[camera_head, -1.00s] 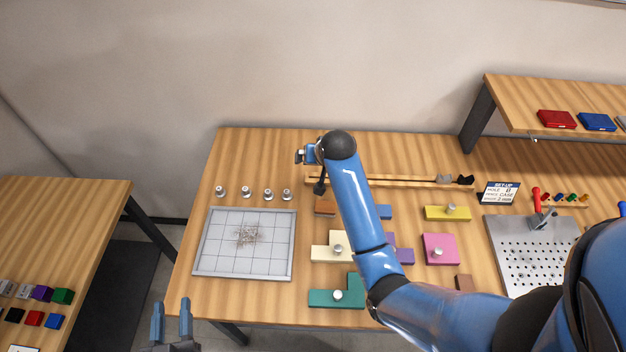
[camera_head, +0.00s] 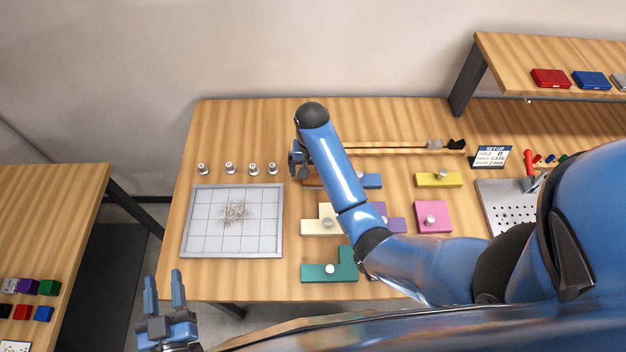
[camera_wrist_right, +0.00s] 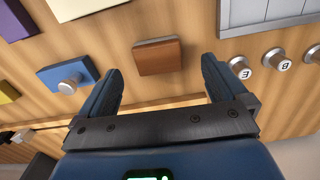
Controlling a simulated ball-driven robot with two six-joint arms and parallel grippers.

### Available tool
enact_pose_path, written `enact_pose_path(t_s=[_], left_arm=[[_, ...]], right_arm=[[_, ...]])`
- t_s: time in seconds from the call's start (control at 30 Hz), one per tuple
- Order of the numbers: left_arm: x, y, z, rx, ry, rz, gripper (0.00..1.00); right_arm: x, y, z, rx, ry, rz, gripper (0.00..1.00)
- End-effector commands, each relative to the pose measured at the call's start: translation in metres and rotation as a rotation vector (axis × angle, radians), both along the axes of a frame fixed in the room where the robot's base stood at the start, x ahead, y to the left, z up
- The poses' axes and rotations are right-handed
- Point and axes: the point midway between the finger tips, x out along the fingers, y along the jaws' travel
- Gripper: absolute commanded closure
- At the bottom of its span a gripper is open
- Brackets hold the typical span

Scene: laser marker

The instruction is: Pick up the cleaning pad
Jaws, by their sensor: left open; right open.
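A small flat brown-orange block (camera_head: 313,183), which I take to be the cleaning pad, lies on the wooden table right of the gridded tray, partly hidden by my right arm. In the right wrist view the brown pad (camera_wrist_right: 158,57) shows whole, between and beyond the fingertips, with nothing touching it. My right gripper (camera_head: 297,160) is open and empty, over the table near the pad; its two fingers also show in the wrist view (camera_wrist_right: 163,75). My left gripper (camera_head: 164,287) is open and empty, off the table's front left edge.
The gridded tray (camera_head: 192,243) has brown specks on it. Several small weights (camera_head: 254,169) stand behind it. Knobbed shapes, such as a blue one (camera_head: 371,181) and a cream one (camera_head: 312,227), lie right of the tray. A long rail (camera_head: 385,150) lies behind.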

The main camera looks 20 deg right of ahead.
Motion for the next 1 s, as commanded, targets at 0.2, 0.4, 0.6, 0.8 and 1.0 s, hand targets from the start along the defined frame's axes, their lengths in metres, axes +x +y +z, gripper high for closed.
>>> enact_pose_path(t_s=[0.2,0.4,0.6,0.8,1.0], left_arm=[[0.0,0.0,0.006,0.0,0.001,0.0,0.57],[0.0,0.0,0.013,0.0,0.001,0.0,0.57],[0.0,0.0,0.015,0.0,0.001,0.0,0.57],[0.0,0.0,0.014,0.0,0.001,0.0,0.57],[0.0,0.0,0.014,0.0,0.001,0.0,0.57]], right_arm=[[0.001,-0.002,-0.011,0.0,0.002,-0.001,0.01],[0.004,-0.006,-0.035,0.0,0.002,-0.001,0.01],[0.005,-0.005,-0.052,0.0,-0.001,0.0,0.01],[0.005,-0.005,-0.054,0.001,-0.001,0.0,0.01],[0.005,-0.005,-0.054,0.001,-0.001,0.0,0.22]])
